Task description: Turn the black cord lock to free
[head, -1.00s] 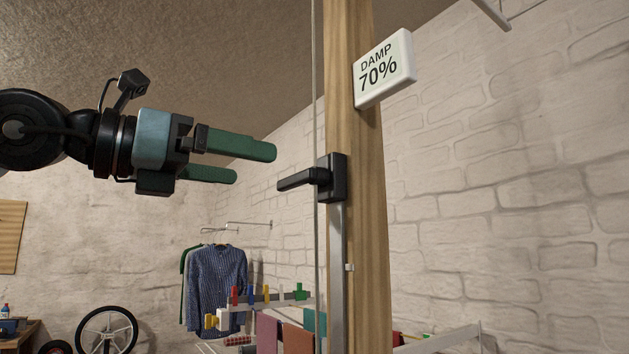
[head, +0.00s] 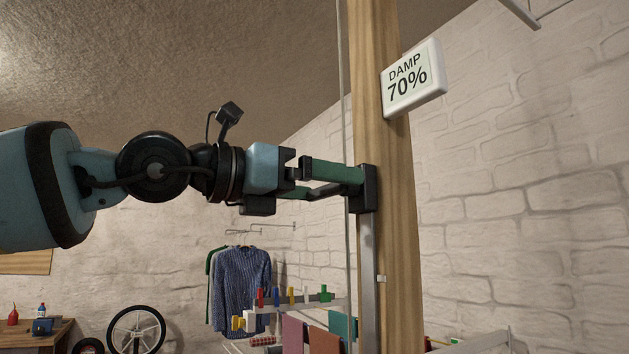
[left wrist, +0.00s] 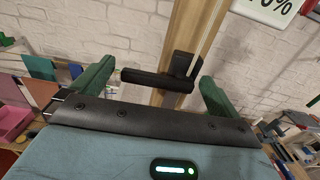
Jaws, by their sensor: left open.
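The black cord lock (head: 370,190) is mounted on a wooden post, with its lever sticking out to the left and partly hidden behind my left gripper (head: 345,183). In the left wrist view the cord lock (left wrist: 183,66) shows its lever (left wrist: 150,78) lying crosswise between the two green fingers of my left gripper (left wrist: 155,85). The gripper is open, with the lever between the fingers and no clear grip on it. A thin cord (head: 344,120) runs vertically past the lock. My right gripper is not in view.
The wooden post (head: 395,260) stands beside a white brick wall (head: 500,190). A white sign reading DAMP 70% (head: 413,78) sticks out above the lock. Below are a rack with coloured pegs and cloths (head: 292,330) and hanging sweaters (head: 240,290).

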